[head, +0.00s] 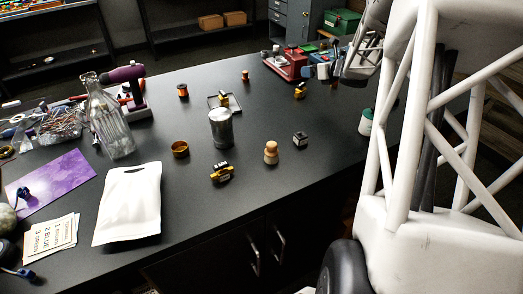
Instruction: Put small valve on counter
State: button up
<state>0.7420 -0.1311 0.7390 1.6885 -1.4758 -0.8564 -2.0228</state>
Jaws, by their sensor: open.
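Several small brass-coloured parts stand on the black counter (200,225), and I cannot tell for sure which is the small valve. A yellow-and-black part (222,172) lies near the front middle. A brass part (223,99) sits at a thin square frame behind the grey canister. Another brass-and-dark part (300,91) stands further back to the right. My gripper (352,74) is at the upper right, above the counter's far right part, partly hidden by my arm. It is open, and I see nothing held in it. It is apart from these parts.
A grey canister (221,128), brass ring (180,149), wooden knob (271,153) and small dark cube (300,138) stand mid-counter. A glass bottle (110,125), white pouch (128,205) and purple sheet (50,185) fill the left. A red tool (287,65) stands at the back.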

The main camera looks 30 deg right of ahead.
jog(key=s+a+r+m+g+h, duration=0.1)
jog(key=s+a+r+m+h, duration=0.25)
jog(key=a+r+m, duration=0.4)
jog(key=s+a+r+m+g+h, duration=0.1)
jog(key=s+a+r+m+h, duration=0.3)
jog(key=a+m, duration=0.65)
jog(key=s+a+f+m+g+y, duration=0.2)
jog(key=s+a+m+g, duration=0.2)
jog(key=s+a+m, duration=0.5)
jog(key=s+a+f+m+g+y, duration=0.2)
jog(key=s+a+m+g, duration=0.2)
jog(key=s+a+m, duration=0.5)
jog(key=s+a, duration=0.6)
jog(key=s, duration=0.5)
jog(key=shift+s+a+g+y, duration=0.35)
jog(key=shift+s+g, duration=0.05)
